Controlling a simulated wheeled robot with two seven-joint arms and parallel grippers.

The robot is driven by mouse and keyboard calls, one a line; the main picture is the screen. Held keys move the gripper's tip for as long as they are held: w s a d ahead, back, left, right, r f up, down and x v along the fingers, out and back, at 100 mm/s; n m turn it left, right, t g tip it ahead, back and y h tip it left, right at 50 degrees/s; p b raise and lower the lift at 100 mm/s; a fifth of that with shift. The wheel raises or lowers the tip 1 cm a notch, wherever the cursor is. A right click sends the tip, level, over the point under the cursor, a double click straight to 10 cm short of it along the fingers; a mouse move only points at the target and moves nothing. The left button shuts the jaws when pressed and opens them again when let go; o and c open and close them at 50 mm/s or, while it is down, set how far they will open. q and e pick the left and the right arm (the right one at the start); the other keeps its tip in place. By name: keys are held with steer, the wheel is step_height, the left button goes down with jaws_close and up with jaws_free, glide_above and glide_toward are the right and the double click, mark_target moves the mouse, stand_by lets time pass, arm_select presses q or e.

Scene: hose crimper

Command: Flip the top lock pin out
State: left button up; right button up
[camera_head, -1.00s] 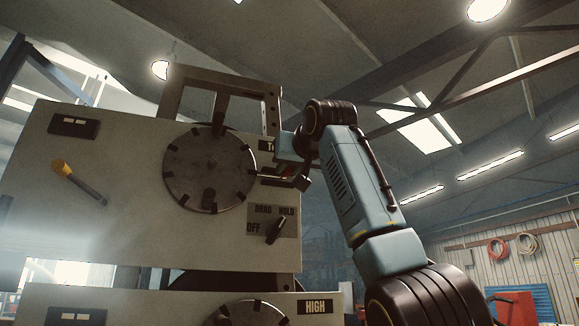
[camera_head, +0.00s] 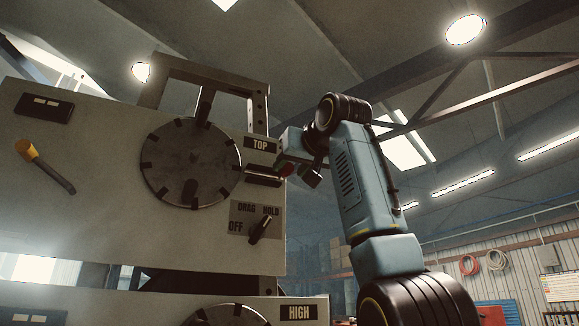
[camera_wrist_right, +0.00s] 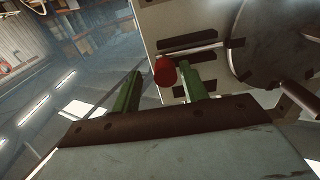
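The panel's TOP label (camera_head: 262,143) sits right of a round dark disc (camera_head: 191,163). Below the label, a dark slotted fitting (camera_head: 263,181) lies at the panel's right edge. A red tip (camera_head: 287,170), apparently the top lock pin's end, shows beside it under my right gripper (camera_head: 284,166). In the right wrist view the red tip (camera_wrist_right: 164,71) stands between the green fingers of my right gripper (camera_wrist_right: 160,72), closer to the right finger. The fingers are apart, and I cannot tell whether one touches the tip. My left gripper is not in view.
A DRAG/HOLD/OFF switch (camera_head: 260,229) is below the fitting. A yellow-ended lever (camera_head: 45,166) is at the panel's left. A metal frame (camera_head: 215,75) rises behind the panel. A lower panel carries a HIGH label (camera_head: 298,312). Space right of my arm is open.

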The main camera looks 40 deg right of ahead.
steer(key=shift+a, duration=0.15)
steer(key=shift+s, duration=0.15)
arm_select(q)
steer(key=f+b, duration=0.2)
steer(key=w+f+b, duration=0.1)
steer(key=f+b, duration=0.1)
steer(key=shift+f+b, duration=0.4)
arm_select(e)
steer(key=v, duration=1.3)
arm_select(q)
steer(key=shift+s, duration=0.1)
arm_select(e)
steer(key=shift+f, duration=0.1)
